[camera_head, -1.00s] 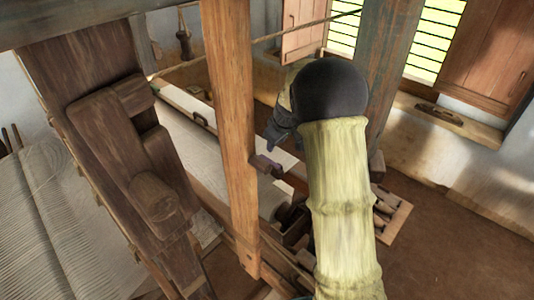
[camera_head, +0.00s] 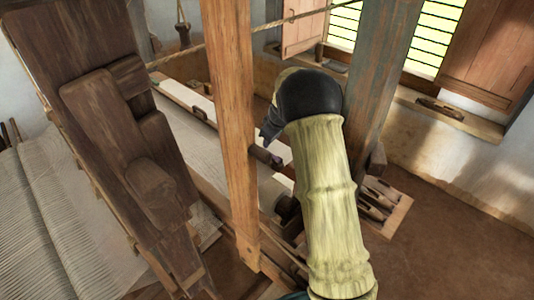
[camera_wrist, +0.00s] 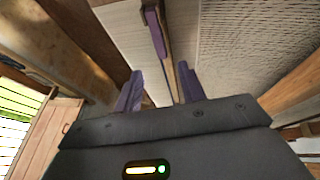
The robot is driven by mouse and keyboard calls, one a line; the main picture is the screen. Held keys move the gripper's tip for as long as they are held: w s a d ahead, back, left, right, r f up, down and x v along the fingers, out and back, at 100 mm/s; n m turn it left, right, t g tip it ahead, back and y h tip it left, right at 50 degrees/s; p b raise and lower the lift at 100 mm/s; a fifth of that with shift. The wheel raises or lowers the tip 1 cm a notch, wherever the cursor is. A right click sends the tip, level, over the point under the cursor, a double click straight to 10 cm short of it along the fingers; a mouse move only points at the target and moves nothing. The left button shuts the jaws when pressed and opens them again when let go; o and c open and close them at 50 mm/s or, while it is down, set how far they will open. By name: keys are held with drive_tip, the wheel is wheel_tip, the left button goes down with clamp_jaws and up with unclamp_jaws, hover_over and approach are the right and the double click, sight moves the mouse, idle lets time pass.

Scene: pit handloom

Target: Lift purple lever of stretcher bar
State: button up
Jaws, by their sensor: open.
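The purple lever (camera_wrist: 155,32) shows in the wrist view as a narrow bar lying along the wooden stretcher bar (camera_wrist: 168,55), over pale cloth. My gripper (camera_wrist: 160,72) is open and empty. Its two purple-grey fingers point toward the lever, which lies beyond the fingertips and roughly between them in the picture. I see no contact. I cannot make out the lever clearly there.
An upright wooden post (camera_head: 230,130) stands close to the left of my gripper. A thicker grey post (camera_head: 382,80) is at the right. The heavy dark loom frame (camera_head: 105,130) fills the left. A rope (camera_head: 280,22) crosses behind. Floor at the right (camera_head: 450,230) is clear.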

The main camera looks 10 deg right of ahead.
sight(267, 153)
drive_tip(key=b+x, duration=0.2)
drive_tip(key=x, duration=0.9)
drive_tip(key=shift+c, duration=0.2)
clamp_jaws()
